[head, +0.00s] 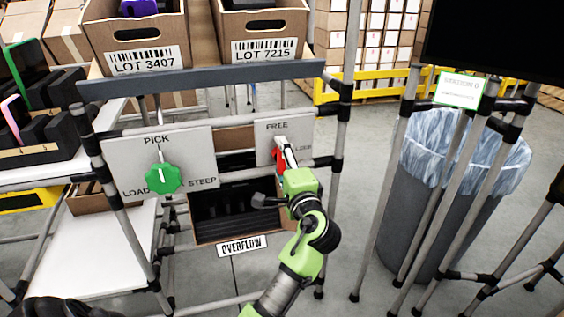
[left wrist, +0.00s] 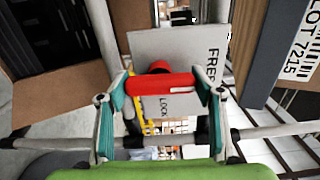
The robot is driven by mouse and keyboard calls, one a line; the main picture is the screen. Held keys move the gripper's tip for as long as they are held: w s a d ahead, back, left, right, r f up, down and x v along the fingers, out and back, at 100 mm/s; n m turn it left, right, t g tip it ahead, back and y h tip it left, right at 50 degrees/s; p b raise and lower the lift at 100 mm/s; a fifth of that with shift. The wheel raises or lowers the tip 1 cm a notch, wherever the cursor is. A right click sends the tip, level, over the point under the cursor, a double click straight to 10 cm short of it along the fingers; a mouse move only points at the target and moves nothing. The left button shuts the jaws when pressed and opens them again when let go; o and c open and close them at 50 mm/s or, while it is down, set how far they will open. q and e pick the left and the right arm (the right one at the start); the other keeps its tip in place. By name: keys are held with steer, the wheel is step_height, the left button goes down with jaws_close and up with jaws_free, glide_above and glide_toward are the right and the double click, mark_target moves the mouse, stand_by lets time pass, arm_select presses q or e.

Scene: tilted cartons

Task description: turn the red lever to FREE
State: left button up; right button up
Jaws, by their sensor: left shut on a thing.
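The red lever (left wrist: 160,86) lies level across the left wrist view, in front of its plate. A white line on it is near its right end, toward the word FREE. My left gripper (left wrist: 161,92) is shut on the lever, one finger at each end. In the head view the lever (head: 278,158) shows only in part beside my left gripper (head: 282,150), which hides much of it. The grey plate (head: 264,130) has FREE at the top and LOCK at the right. My right gripper is not in view.
A green knob (head: 164,178) sits on another plate to the left, marked PICK, LOAD and STEEP. Cartons labelled LOT 3407 (head: 140,62) and LOT 7215 (head: 262,50) stand above. An OVERFLOW carton (head: 238,235) is below. A grey bin (head: 430,215) stands at the right.

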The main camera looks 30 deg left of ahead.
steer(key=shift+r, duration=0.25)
arm_select(q)
steer(key=shift+n, duration=0.3)
steer(key=shift+f, duration=0.1)
steer(key=o, duration=1.1)
steer(key=v, duration=0.7)
steer(key=shift+s+d, duration=0.15)
steer(key=shift+s, duration=0.05)
